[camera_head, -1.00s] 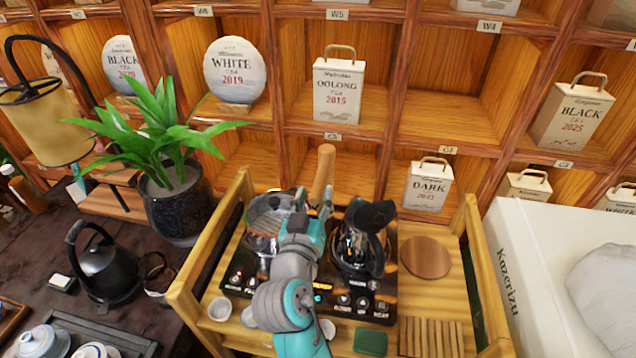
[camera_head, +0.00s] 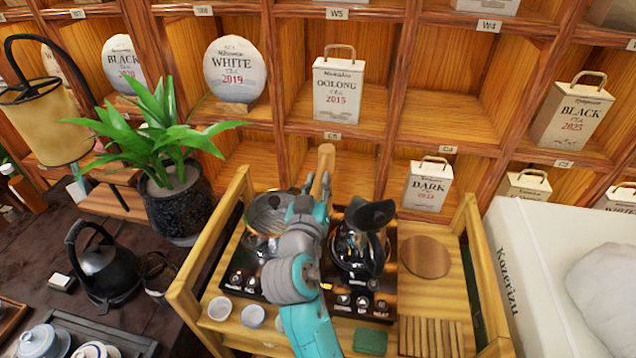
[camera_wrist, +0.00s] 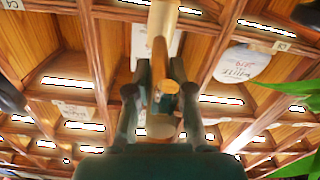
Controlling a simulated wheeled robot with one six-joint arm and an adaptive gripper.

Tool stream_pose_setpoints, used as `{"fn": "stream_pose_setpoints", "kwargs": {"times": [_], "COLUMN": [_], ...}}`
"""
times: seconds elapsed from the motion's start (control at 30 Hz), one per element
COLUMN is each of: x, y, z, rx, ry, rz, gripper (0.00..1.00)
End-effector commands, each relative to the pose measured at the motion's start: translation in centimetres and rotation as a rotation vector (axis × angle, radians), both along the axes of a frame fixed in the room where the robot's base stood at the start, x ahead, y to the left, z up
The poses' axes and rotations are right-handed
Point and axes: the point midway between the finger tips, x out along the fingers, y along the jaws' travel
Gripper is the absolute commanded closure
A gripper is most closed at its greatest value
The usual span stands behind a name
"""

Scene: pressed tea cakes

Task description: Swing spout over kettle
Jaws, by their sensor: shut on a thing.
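A tan post (camera_head: 322,168), which may be the spout, rises behind the tea stove, its lower part hidden by my arm. In the wrist view a tan rod (camera_wrist: 159,52) runs up from between my fingers. My gripper (camera_wrist: 161,105) is shut on it; the exact contact is dark and unclear. A dark glass kettle (camera_head: 352,252) with a black top stands on the right of the stove, right of my gripper. A round vessel with a metal rim (camera_head: 264,212) stands on the left. Whether the spout lies over either vessel cannot be told.
Two white cups (camera_head: 220,309) stand at the wooden stand's front left. A green block (camera_head: 370,342), slatted mat (camera_head: 431,338) and round wooden board (camera_head: 425,257) are on the right. A potted plant (camera_head: 178,205) and black iron kettle (camera_head: 104,266) are left. Shelves rise behind.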

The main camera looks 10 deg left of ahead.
Motion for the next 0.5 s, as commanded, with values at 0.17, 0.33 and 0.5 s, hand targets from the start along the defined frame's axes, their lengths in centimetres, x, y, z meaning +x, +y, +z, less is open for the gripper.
{"fn": "stream_pose_setpoints", "kwargs": {"times": [0.17, 0.33, 0.5], "x": [0.0, 0.2, 0.1], "y": [-0.2, -0.9, -1.4], "z": [-0.1, -0.2, -0.1], "rx": [0.000, -0.001, -0.001], "ry": [0.003, 0.008, 0.003], "rz": [0.009, 0.064, 0.115], "gripper": [1.00, 1.00, 1.00]}}
